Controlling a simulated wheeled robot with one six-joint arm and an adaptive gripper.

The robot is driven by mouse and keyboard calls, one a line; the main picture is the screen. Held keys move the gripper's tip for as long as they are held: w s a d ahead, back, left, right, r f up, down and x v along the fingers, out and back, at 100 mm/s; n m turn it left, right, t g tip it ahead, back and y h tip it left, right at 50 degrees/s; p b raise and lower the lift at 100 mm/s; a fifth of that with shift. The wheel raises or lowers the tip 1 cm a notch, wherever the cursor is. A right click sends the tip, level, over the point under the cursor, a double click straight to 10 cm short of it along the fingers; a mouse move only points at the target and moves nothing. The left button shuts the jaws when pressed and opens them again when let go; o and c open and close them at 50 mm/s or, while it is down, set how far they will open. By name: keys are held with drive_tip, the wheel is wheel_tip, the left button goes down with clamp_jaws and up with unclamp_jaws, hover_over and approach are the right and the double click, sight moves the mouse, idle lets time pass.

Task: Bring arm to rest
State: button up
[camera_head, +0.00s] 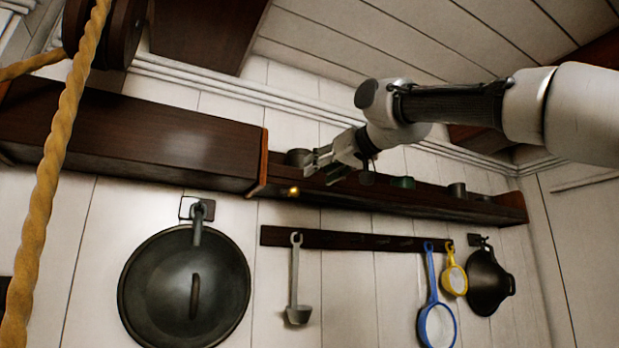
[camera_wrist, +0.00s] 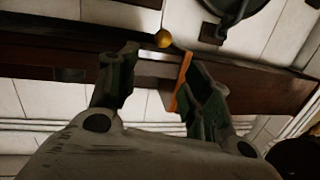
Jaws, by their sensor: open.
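My gripper (camera_head: 318,166) is at the end of my raised arm, in front of the dark wooden wall shelf (camera_head: 448,207) in the head view. It points left toward the end of the closed box part of the shelf. In the wrist view my gripper (camera_wrist: 160,90) has its two fingers spread apart, with nothing held between them. The shelf edge and an orange-brown strip (camera_wrist: 183,80) show beyond the fingers. A small round yellow knob (camera_head: 293,191) is just below the gripper in the head view. It also shows in the wrist view (camera_wrist: 164,39).
Small dark cups, one of them greenish (camera_head: 403,182), stand on the shelf. Below hang a big dark pan (camera_head: 165,285), a ladle (camera_head: 299,313), a blue strainer (camera_head: 432,290), a yellow strainer (camera_head: 456,278) and a black pan (camera_head: 488,284). A rope (camera_head: 52,170) hangs at left.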

drive_tip(key=shift+s+d+r, duration=0.1)
drive_tip(key=shift+s+d, duration=0.4)
wheel_tip(320, 180, down, 11)
drive_tip(key=g+h, duration=0.2)
drive_tip(key=s+d+f+g+h, duration=0.1)
drive_tip(key=d+f+g+h, duration=0.1)
drive_tip(key=d+f, duration=0.5)
drive_tip(key=s+d+f+g+h, duration=0.1)
drive_tip(key=s+d+f+h, duration=0.1)
drive_tip(key=f, duration=0.9)
drive_tip(key=s+d+f+m+g+h, duration=0.3)
drive_tip(key=s+d+f+m, duration=0.4)
drive_tip(key=s+d+f, duration=1.6)
drive_tip(key=d+f+h, duration=0.1)
drive_tip(key=d+f, duration=0.1)
drive_tip(key=d, duration=0.1)
drive_tip(key=shift+d+g+h, duration=0.25)
drive_tip(key=shift+g+h, duration=0.05)
drive_tip(key=shift+h, duration=0.1)
